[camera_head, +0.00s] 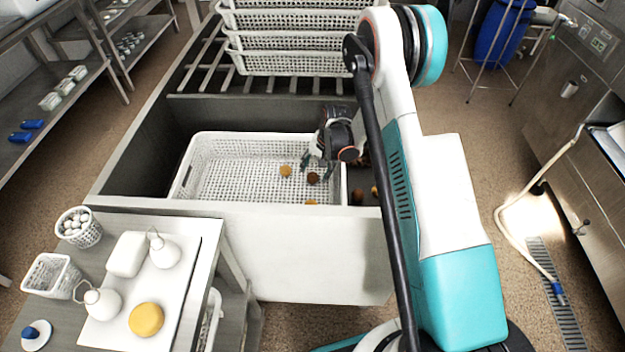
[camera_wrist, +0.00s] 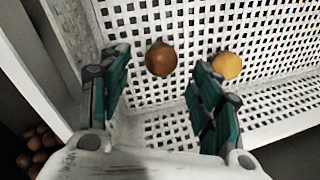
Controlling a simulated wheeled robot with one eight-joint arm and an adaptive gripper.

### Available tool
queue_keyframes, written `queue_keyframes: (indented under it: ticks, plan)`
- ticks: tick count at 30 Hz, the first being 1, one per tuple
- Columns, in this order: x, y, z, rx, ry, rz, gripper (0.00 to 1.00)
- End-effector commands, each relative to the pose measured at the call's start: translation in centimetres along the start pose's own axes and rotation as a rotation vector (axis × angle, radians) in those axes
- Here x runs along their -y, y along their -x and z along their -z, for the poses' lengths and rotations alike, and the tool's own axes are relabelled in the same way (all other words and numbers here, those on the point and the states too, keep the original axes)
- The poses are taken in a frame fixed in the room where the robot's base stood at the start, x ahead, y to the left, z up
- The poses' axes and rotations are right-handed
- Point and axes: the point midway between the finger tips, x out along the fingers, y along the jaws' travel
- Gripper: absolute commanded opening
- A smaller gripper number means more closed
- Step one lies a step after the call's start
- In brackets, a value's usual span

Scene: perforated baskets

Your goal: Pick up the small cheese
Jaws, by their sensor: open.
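A round orange-yellow piece (camera_head: 285,170), which looks like a small cheese, lies in the white perforated basket (camera_head: 190,178). A similar one (camera_head: 311,202) is near the basket's front wall. A brown round piece (camera_head: 313,178) lies between them, close to my gripper (camera_head: 317,167). In the wrist view my gripper (camera_wrist: 160,62) is open and empty, pointing into the basket. The brown piece (camera_wrist: 160,59) shows between the fingertips, and an orange-yellow piece (camera_wrist: 227,66) is just right of the right finger. I cannot tell whether the fingers touch anything.
More round brown pieces (camera_wrist: 38,142) lie outside the basket. A larger yellow round cheese (camera_head: 146,319) lies on a white board (camera_head: 110,335) at front left, among white jugs. The basket's left side is clear.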

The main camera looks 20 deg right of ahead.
Motion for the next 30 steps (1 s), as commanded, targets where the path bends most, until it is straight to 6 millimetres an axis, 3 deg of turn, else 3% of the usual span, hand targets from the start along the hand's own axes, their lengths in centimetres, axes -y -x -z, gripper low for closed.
queue_keyframes:
  ticks: [7,15,17,21,30]
  plan:
    - [0.1,-3.8,-0.1,0.000,0.000,0.000,0.58]
    - [0.2,-4.0,-0.1,0.000,0.000,0.000,0.58]
    - [0.2,-4.0,-0.1,0.000,0.000,0.000,0.47]
    - [0.2,-4.0,-0.1,0.000,0.000,0.000,0.15]
    - [0.2,-4.0,-0.1,0.000,0.000,0.000,0.13]
